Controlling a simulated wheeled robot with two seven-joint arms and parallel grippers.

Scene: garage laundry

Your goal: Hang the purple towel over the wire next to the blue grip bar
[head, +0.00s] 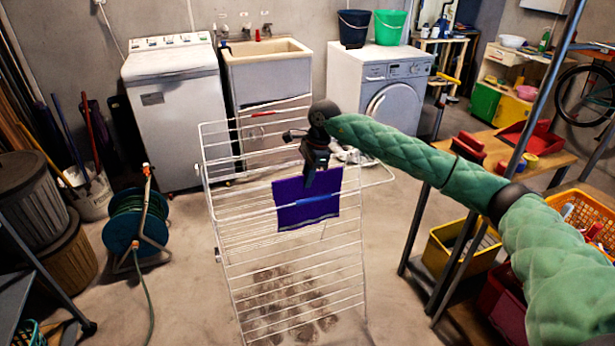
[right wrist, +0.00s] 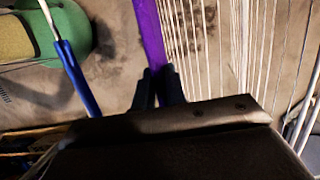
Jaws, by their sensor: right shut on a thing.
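The purple towel (head: 290,218) hangs down from my right gripper (head: 312,178), over the white wire drying rack (head: 285,255). My right gripper is shut on the towel's upper part. In the right wrist view, the towel (right wrist: 148,30) is a narrow purple strip running to the fingertips (right wrist: 160,75). The blue grip bar (right wrist: 75,78) sits on a wire left of the towel there, with a gap between them. In the head view, a lighter blue band (head: 318,200) crosses the towel and looks like this bar. Whether the towel touches a wire is unclear. My left gripper is out of view.
A red grip (head: 263,113) sits on a far wire of the rack. A shelf with a yellow crate (head: 460,250) stands to the right. The washing machine (head: 380,85) and sink (head: 265,75) are behind.

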